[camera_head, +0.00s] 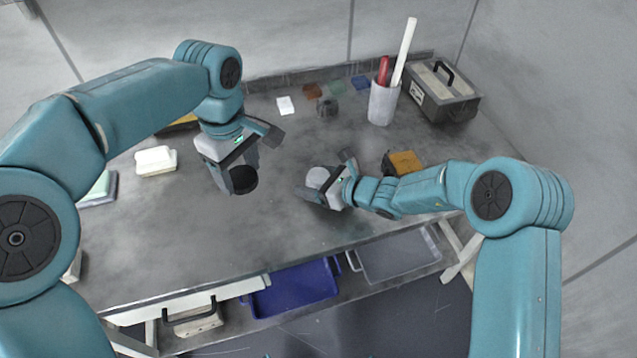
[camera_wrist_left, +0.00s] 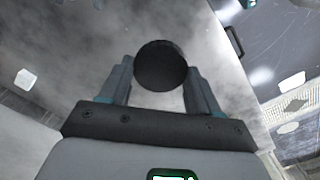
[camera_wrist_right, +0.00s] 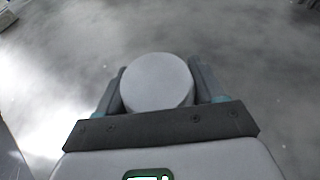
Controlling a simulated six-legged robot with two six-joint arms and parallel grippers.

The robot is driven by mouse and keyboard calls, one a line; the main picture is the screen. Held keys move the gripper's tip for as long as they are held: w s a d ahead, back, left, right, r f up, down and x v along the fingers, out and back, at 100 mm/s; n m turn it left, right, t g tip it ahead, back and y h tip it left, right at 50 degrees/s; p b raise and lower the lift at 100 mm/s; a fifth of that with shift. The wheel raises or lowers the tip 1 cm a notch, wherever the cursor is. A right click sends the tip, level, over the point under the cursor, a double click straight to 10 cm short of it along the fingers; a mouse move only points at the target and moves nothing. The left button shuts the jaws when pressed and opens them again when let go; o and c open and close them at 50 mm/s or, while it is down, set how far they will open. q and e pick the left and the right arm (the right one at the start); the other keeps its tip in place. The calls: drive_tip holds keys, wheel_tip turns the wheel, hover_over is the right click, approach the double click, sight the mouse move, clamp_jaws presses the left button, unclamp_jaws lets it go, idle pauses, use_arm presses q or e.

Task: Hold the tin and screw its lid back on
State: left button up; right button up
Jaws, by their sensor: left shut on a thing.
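The tin (camera_head: 317,178) is a short round can with a pale grey top, standing on the grey bench. It also shows from above in the right wrist view (camera_wrist_right: 157,82). My right gripper (camera_head: 331,183) has a finger against each side of it and is shut on it. The lid is a black round disc (camera_head: 243,180), held above the bench to the left of the tin. In the left wrist view the lid (camera_wrist_left: 161,66) sits between the fingertips. My left gripper (camera_head: 243,172) is shut on it. The lid and tin are apart.
At the back stand a cup (camera_head: 383,103) with a red and a white stick, a toolbox (camera_head: 440,92) and a dark knob-like object (camera_head: 327,107). A yellow-brown block (camera_head: 403,163) lies beyond my right forearm. A white block (camera_head: 155,160) lies left. The front middle bench is clear.

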sight(313, 173)
drive_tip(key=c, duration=0.5)
drive_tip(key=shift+r, duration=0.15)
